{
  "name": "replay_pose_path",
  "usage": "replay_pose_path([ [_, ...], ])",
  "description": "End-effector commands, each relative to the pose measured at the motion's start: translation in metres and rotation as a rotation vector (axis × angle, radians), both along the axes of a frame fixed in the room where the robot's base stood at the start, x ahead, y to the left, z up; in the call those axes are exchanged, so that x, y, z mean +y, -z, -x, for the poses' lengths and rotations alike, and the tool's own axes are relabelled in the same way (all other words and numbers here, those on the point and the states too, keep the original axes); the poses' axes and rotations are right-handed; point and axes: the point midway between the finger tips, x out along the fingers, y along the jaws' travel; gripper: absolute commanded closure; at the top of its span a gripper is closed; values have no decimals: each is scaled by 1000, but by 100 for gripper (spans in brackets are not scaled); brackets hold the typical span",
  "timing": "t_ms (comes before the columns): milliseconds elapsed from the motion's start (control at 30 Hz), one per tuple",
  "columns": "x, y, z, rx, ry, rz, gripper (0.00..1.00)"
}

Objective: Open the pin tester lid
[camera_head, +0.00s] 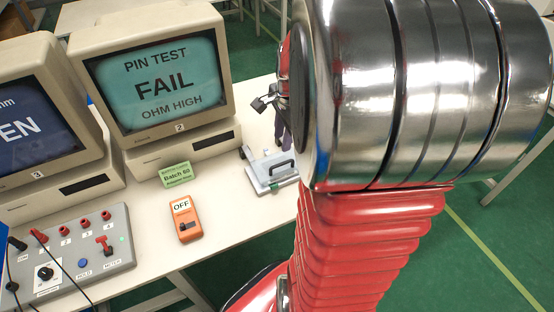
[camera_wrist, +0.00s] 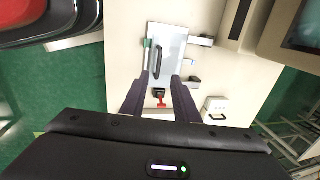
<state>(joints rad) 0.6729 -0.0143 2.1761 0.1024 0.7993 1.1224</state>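The pin tester (camera_head: 270,186) is a grey metal box on the white table, right of the monitor in the head view. Its lid (camera_head: 262,168) lies flat and looks shut, with a black bar handle (camera_head: 281,168) on top. The wrist view shows the lid (camera_wrist: 172,62) and the black handle (camera_wrist: 157,61) from above. In the head view my arm hides much of the gripper.
The pin test monitor (camera_head: 155,83) reads FAIL, OHM HIGH. An orange switch box (camera_head: 186,220) marked OFF, a green Batch 60 card (camera_head: 176,175) and a grey control panel (camera_head: 75,262) with cables are left of the tester. A white box (camera_wrist: 215,107) lies nearby.

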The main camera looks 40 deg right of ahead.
Motion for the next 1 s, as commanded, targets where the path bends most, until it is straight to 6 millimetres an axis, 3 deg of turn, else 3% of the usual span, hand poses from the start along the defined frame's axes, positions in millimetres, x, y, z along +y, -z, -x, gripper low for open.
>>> replay_pose_path([
  [600,-4,80,-14,4,-1,-2,72],
  [1000,-6,121,-23,2,-1,-1,72],
])
